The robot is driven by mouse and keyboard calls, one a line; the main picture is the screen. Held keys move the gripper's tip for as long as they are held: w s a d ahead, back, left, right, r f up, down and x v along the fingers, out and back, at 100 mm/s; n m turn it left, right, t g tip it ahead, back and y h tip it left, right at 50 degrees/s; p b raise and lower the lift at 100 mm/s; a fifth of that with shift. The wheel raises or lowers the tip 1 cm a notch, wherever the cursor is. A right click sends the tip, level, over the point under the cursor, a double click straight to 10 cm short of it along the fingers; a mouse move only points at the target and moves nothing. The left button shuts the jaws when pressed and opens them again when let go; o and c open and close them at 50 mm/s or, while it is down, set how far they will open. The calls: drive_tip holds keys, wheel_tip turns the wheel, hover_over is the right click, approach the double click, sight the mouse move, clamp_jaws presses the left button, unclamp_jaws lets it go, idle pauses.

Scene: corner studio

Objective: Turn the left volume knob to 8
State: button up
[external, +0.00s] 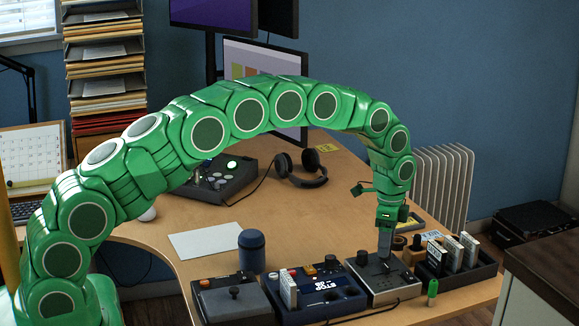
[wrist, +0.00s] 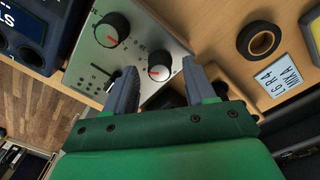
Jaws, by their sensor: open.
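The silver control box (external: 372,290) stands on the desk and fills the upper left of the wrist view (wrist: 82,60). In the external view my gripper (external: 385,258) points down at the box. I cannot read either dial's setting.
A dark blue device marked STOP (external: 325,287) stands close on the left. A black holder with upright cards (external: 455,262) is on the right. A black tape roll (wrist: 259,39) and a label card (wrist: 281,75) lie right of the box.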

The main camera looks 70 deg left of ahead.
drive_tip(key=shift+r, duration=3.2)
drive_tip(key=shift+r, duration=0.15)
drive_tip(key=s+d+r+n, duration=0.2)
drive_tip(key=s+d+r, duration=0.4)
drive_tip(key=s+r, duration=0.45)
drive_tip(key=s+d+r+n, duration=0.2)
drive_tip(key=s+d+r, duration=0.45)
drive_tip(key=s, duration=0.65)
drive_tip(key=s+d+r+n, duration=0.1)
drive_tip(key=s+d+n, duration=0.1)
drive_tip(key=s, duration=1.6)
drive_tip(key=s+d+r+n+g, duration=0.1)
drive_tip(key=s+d+r, duration=0.1)
drive_tip(key=s, duration=1.5)
drive_tip(key=shift+s+n+g, duration=0.3)
drive_tip(key=shift+s+n, duration=0.1)
